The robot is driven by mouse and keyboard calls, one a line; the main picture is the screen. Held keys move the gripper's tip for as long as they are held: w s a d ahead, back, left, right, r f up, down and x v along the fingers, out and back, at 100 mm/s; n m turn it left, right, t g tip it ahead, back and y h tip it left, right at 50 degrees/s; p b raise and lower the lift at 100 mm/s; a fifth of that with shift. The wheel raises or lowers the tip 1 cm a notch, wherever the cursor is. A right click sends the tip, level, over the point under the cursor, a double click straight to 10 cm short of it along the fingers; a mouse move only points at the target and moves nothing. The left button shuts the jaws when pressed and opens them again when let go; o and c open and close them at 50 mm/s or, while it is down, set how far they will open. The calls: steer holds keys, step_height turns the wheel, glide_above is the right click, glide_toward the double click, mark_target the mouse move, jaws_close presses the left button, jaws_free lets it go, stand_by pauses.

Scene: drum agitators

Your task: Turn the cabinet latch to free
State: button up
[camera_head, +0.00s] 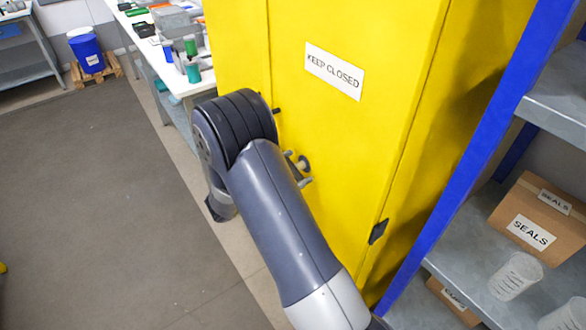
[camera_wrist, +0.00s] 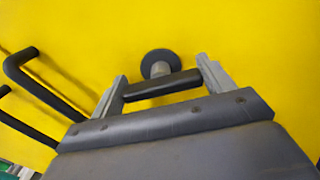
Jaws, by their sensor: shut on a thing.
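The yellow cabinet (camera_head: 340,110) stands in front of me with a "KEEP CLOSED" label (camera_head: 334,71) on its door. The cabinet latch shows in the wrist view as a dark bar (camera_wrist: 162,85) in front of a round grey hub (camera_wrist: 160,63). In the head view the latch (camera_head: 302,164) is partly hidden behind my arm. My gripper (camera_wrist: 162,82) is shut on the latch bar, with one finger at each end of it. The bar lies nearly level in the wrist view, tilted slightly up to the right.
Dark door handles (camera_wrist: 45,90) stick out left of my gripper in the wrist view. A blue-posted shelf (camera_head: 490,150) with a "SEALS" box (camera_head: 540,225) stands close on the right. A white workbench (camera_head: 180,85) is at the back left. The floor (camera_head: 100,190) at left is clear.

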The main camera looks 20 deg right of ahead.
steer(key=n+p, duration=0.1)
steer(key=n, duration=0.2)
steer(key=shift+n, duration=0.3)
steer(key=o, duration=1)
steer(key=shift+a, duration=0.1)
steer(key=a+b, duration=0.1)
steer(key=a, duration=0.2)
steer(key=s+a+b, duration=0.1)
steer(key=a, duration=0.3)
steer(key=s+a+b, duration=0.1)
steer(key=a, duration=0.2)
steer(key=shift+a, duration=0.25)
steer(key=shift+d, duration=0.1)
